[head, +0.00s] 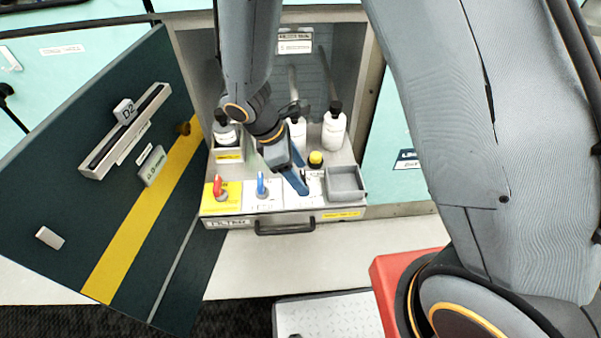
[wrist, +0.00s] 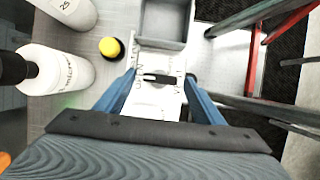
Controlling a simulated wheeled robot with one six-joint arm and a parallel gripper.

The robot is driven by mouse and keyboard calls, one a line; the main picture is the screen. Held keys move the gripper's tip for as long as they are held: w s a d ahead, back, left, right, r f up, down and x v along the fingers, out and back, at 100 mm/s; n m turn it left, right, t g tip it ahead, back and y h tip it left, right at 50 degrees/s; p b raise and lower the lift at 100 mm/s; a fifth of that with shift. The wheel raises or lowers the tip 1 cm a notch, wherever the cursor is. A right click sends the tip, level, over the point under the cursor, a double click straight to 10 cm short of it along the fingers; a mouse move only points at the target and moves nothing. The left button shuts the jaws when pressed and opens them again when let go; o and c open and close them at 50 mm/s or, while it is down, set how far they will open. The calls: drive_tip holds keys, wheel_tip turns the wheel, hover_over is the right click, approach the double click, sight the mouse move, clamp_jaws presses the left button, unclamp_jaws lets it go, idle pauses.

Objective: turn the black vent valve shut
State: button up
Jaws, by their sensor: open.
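The black vent valve (wrist: 158,78) shows in the wrist view as a short dark bar handle on a white labelled plate (wrist: 153,108). The handle lies crosswise in the picture. My gripper (wrist: 160,75) is open, with one blue finger on each side of the handle and a gap on both sides. Whether the fingers reach down to handle height, I cannot tell. In the head view my gripper (head: 298,184) points down over the right part of the panel, and the arm and fingers hide most of the black valve there.
A red valve (head: 220,187) and a blue valve (head: 262,186) stand left of my gripper. A yellow button (head: 316,159), a grey bin (head: 345,183) and white bottles (head: 334,128) are close by. The dark cabinet door (head: 100,190) stands open at left.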

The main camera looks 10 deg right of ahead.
drive_tip(key=shift+d+f, duration=0.15)
drive_tip(key=shift+f, duration=0.2)
drive_tip(key=c, duration=1)
drive_tip(key=shift+c, duration=0.2)
